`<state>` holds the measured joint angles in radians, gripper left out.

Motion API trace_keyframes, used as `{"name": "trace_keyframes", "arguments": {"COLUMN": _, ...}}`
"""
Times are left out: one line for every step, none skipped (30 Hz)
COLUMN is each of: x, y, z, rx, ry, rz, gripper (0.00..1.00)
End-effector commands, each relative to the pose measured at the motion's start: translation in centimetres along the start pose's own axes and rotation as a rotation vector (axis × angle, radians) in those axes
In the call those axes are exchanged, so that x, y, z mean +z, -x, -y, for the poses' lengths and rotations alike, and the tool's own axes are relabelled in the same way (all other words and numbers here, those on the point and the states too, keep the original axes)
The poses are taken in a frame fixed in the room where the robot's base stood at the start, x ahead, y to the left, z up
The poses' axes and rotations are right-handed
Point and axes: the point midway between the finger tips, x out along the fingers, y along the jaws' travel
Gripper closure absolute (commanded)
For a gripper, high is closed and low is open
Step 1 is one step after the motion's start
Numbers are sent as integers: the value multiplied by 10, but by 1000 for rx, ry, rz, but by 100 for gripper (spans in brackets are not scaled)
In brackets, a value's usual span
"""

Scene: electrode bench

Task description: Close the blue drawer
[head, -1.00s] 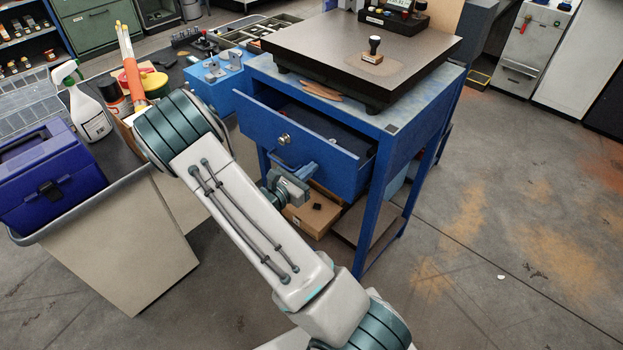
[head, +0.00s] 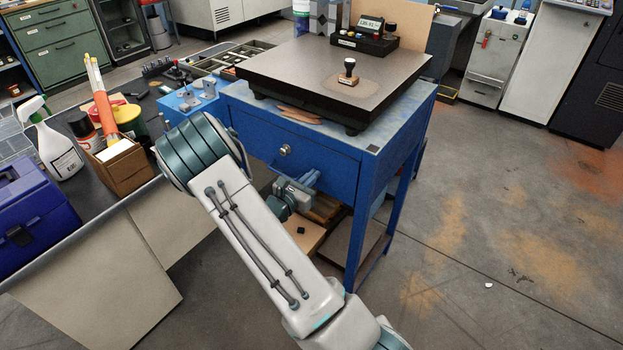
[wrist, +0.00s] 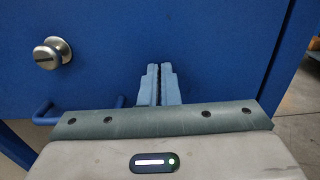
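The blue drawer (head: 300,154) is in the blue bench (head: 395,165) under the dark surface plate. Its front looks flush with the bench frame, with no opening showing above it. A round metal knob (head: 285,150) sits on the front; it also shows in the wrist view (wrist: 52,53). My gripper (head: 314,177) is low at the drawer front, right of the knob. In the wrist view its blue fingers (wrist: 160,84) are together and empty, pointing at the blue front. Whether the tips touch it I cannot tell.
A dark surface plate (head: 330,72) with a stamp (head: 349,72) lies on the bench. A cardboard box (head: 307,232) is on the shelf below. At left a worktable holds a spray bottle (head: 55,145) and a blue case (head: 32,215). The floor at right is clear.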

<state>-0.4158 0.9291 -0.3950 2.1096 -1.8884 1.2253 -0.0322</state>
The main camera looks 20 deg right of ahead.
Motion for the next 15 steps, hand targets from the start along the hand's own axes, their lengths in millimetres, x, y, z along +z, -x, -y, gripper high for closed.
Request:
{"name": "trace_keyframes", "arguments": {"x": 3, "y": -5, "z": 3, "rx": -8, "ry": -2, "rz": 7, "gripper": 100}}
{"name": "trace_keyframes", "arguments": {"x": 3, "y": -6, "z": 3, "rx": -9, "ry": -2, "rz": 7, "gripper": 100}}
{"name": "trace_keyframes", "arguments": {"x": 3, "y": -6, "z": 3, "rx": -10, "ry": -2, "rz": 8, "gripper": 100}}
{"name": "trace_keyframes", "arguments": {"x": 3, "y": -6, "z": 4, "rx": -11, "ry": -2, "rz": 8, "gripper": 100}}
{"name": "trace_keyframes", "arguments": {"x": 3, "y": -7, "z": 4, "rx": -12, "ry": -2, "rz": 9, "gripper": 100}}
{"name": "trace_keyframes", "arguments": {"x": 3, "y": -7, "z": 4, "rx": -13, "ry": -2, "rz": 9, "gripper": 100}}
{"name": "trace_keyframes", "arguments": {"x": 3, "y": -7, "z": 4, "rx": -13, "ry": -2, "rz": 9, "gripper": 100}}
{"name": "trace_keyframes", "arguments": {"x": 4, "y": -7, "z": 4, "rx": -13, "ry": -2, "rz": 9, "gripper": 100}}
{"name": "trace_keyframes", "arguments": {"x": 4, "y": -6, "z": 5, "rx": -14, "ry": -2, "rz": 10, "gripper": 100}}
{"name": "trace_keyframes", "arguments": {"x": 4, "y": -5, "z": 5, "rx": -15, "ry": -2, "rz": 10, "gripper": 100}}
{"name": "trace_keyframes", "arguments": {"x": 4, "y": -4, "z": 5, "rx": -15, "ry": -2, "rz": 10, "gripper": 100}}
{"name": "trace_keyframes", "arguments": {"x": 4, "y": 0, "z": 4, "rx": -16, "ry": -2, "rz": 10, "gripper": 100}}
{"name": "trace_keyframes", "arguments": {"x": 4, "y": 4, "z": 4, "rx": -16, "ry": -2, "rz": 10, "gripper": 100}}
{"name": "trace_keyframes", "arguments": {"x": 4, "y": 8, "z": 3, "rx": -15, "ry": -2, "rz": 9, "gripper": 100}}
{"name": "trace_keyframes", "arguments": {"x": 4, "y": 15, "z": 2, "rx": -12, "ry": -1, "rz": 7, "gripper": 100}}
